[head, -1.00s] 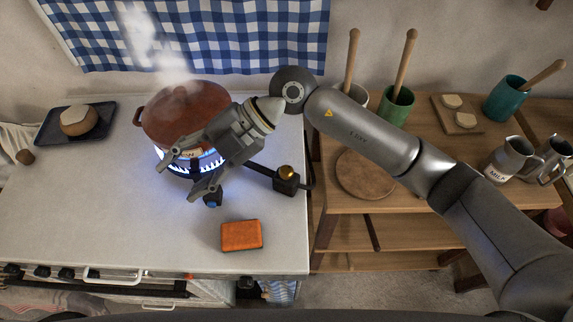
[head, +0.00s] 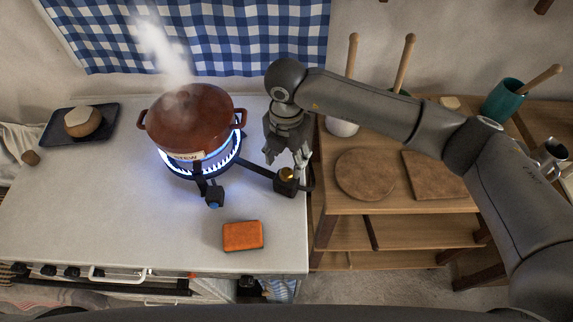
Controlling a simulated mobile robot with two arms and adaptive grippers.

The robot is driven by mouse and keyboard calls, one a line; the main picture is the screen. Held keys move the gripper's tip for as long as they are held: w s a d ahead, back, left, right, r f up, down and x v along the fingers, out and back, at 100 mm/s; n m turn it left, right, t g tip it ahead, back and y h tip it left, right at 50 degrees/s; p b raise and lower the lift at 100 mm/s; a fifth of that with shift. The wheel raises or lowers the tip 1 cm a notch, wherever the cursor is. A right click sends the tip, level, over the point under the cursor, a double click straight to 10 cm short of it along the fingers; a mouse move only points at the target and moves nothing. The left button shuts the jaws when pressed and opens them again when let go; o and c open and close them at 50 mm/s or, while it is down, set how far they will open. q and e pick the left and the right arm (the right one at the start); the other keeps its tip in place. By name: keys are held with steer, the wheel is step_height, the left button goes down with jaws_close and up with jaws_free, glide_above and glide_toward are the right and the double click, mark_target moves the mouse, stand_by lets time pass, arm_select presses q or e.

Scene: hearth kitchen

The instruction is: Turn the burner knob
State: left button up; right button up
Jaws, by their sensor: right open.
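The burner (head: 236,160) on the white counter is lit, with blue flames around its ring. A red-brown stew pot (head: 193,122) sits on it and steams. A dark control block with a blue end (head: 214,201) is at the burner's front. An arm runs right from the burner to a dark block with a round brass knob (head: 286,174) on top. My right gripper (head: 285,160) is open and points down just above and behind the brass knob, its fingers apart. I cannot tell whether a fingertip touches it. My left gripper is not in view.
An orange sponge (head: 243,236) lies on the counter in front. A dark tray (head: 52,132) with a round loaf (head: 82,122) is at the left. A wooden shelf with round (head: 365,174) and square (head: 434,174) boards stands at the right. The left front counter is clear.

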mark_target(286, 172)
steer(key=shift+f+p, duration=0.6)
steer(key=shift+f, duration=2)
steer(key=c, duration=1)
steer(key=shift+f+n+b, duration=0.1)
steer(key=shift+n+b, duration=0.3)
steer(key=shift+b, duration=0.3)
steer(key=n+b, duration=1)
steer(key=b, duration=0.4)
steer(key=shift+f+n+b, duration=0.1)
steer(key=shift+n+b, duration=0.3)
steer(key=shift+r+n+b, duration=0.25)
steer(key=shift+n+b, duration=0.95)
steer(key=o, duration=1)
